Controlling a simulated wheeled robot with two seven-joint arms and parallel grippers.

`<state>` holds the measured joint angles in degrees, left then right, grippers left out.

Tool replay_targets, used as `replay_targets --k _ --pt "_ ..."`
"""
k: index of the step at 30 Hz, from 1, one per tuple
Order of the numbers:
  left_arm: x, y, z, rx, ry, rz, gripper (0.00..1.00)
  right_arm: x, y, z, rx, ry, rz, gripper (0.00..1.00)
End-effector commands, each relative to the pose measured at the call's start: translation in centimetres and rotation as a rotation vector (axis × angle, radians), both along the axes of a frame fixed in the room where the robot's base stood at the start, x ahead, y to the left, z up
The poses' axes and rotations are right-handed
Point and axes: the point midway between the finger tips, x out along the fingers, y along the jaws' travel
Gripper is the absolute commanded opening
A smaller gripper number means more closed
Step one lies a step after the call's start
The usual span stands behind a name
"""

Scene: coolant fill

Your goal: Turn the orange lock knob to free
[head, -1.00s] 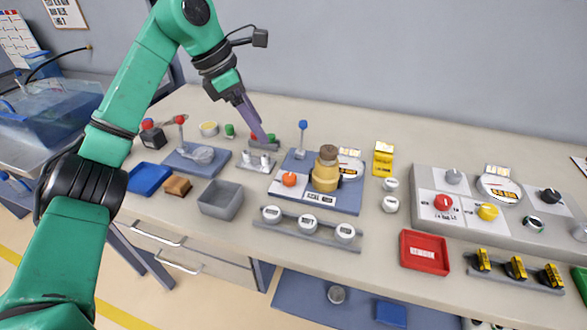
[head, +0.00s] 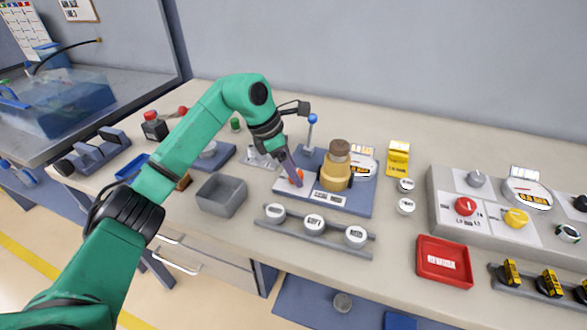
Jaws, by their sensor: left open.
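The orange lock knob (head: 298,176) sits on the white left part of the blue base plate (head: 345,202), to the left of the tan-yellow coolant bottle or filler (head: 337,170). My left gripper (head: 295,176) reaches down from the upper left and its fingertips are at the knob. The fingers partly hide the knob. The jaws are open; I cannot tell whether they touch the knob. My right gripper does not show.
A grey bin (head: 222,196) stands left of the plate, and a rail with several white round pieces (head: 314,223) lies in front. A blue-topped lever (head: 312,120) stands just behind. A red tray (head: 444,262) and a control panel (head: 490,200) are at right.

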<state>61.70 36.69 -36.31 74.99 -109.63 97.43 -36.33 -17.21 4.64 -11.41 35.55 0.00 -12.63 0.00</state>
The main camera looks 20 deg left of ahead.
Motion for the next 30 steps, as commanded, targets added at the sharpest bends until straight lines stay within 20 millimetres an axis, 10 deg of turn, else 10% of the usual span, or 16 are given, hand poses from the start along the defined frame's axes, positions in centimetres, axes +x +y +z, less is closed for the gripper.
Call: replay_targets --k 10,16,30 --pt "0.19 -0.31 -0.94 0.000 0.000 0.001 0.77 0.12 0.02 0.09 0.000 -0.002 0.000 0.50" --pt "0.19 -0.30 -0.91 0.000 0.000 0.001 0.00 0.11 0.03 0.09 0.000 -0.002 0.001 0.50" --pt "0.15 -0.33 -0.85 0.000 -0.002 0.083 0.00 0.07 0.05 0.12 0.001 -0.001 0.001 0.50"
